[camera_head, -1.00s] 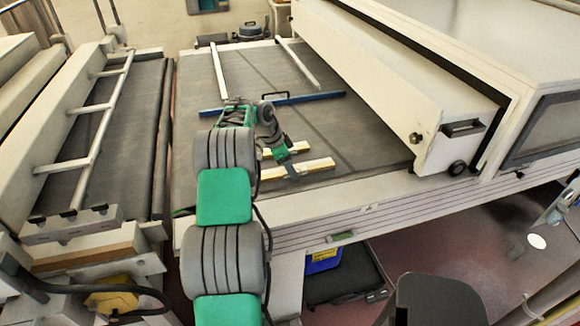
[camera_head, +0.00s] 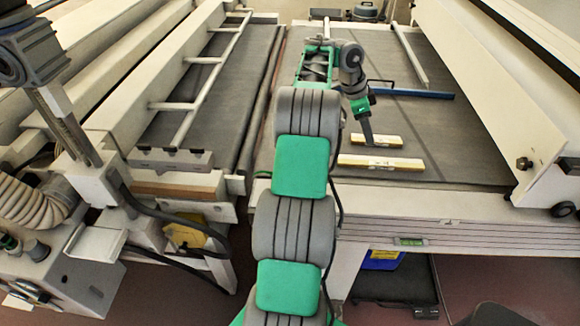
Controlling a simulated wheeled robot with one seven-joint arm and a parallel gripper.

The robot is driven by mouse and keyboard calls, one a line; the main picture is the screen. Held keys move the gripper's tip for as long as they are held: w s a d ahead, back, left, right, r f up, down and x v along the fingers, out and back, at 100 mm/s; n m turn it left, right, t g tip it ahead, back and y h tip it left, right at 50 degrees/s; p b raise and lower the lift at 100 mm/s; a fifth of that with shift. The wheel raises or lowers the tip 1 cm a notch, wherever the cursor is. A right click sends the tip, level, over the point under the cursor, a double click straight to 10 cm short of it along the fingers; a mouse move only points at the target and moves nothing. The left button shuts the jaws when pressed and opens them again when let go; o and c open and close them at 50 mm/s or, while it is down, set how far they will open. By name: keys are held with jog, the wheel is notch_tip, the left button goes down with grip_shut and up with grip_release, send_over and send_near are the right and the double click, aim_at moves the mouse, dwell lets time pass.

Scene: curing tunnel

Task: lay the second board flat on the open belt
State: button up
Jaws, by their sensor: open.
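Two narrow pale boards with yellowish edges lie on the dark open belt (camera_head: 460,155). The near board (camera_head: 381,163) and the far board (camera_head: 384,141) lie apart, roughly side by side, and both look flat. I cannot tell which is the second one. My gripper (camera_head: 368,141) is open and points down at the left part of the far board, hiding a little of it. I cannot tell whether it touches that board or hovers just above it. Nothing shows held in it.
A blue bar (camera_head: 412,94) lies across the belt behind the boards. A white hood (camera_head: 500,90) stands along the right side. A second dark belt (camera_head: 225,95) with a ladder-like rail (camera_head: 186,106) lies to the left. Belt right of the boards is clear.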

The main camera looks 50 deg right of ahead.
jog(key=w+a+r+n+t+h, duration=0.1)
jog(key=w+a+r+n, duration=0.3)
jog(key=w+a, duration=0.3)
jog(key=w+a+r+n+t+h, duration=0.1)
jog(key=w+a+r+n, duration=0.25)
jog(key=w+a, duration=0.4)
jog(key=w+a+r+n+t, duration=0.2)
jog(key=w+a+n, duration=0.5)
jog(key=a, duration=0.4)
jog(key=s+a+f+n+t+y, duration=0.2)
jog(key=a+n, duration=0.5)
jog(key=a, duration=1)
jog(key=s+a+f+n+t+y, duration=0.1)
jog(key=a+n, duration=0.7)
jog(key=a, duration=0.8)
notch_tip(320, 180, down, 3)
jog(key=shift+s+a+r+t+y, duration=0.1)
jog(key=shift+s+a+t+y, duration=0.3)
jog(key=shift+s+y, duration=0.55)
jog(key=shift+s+h, duration=0.25)
jog(key=shift+s, duration=0.05)
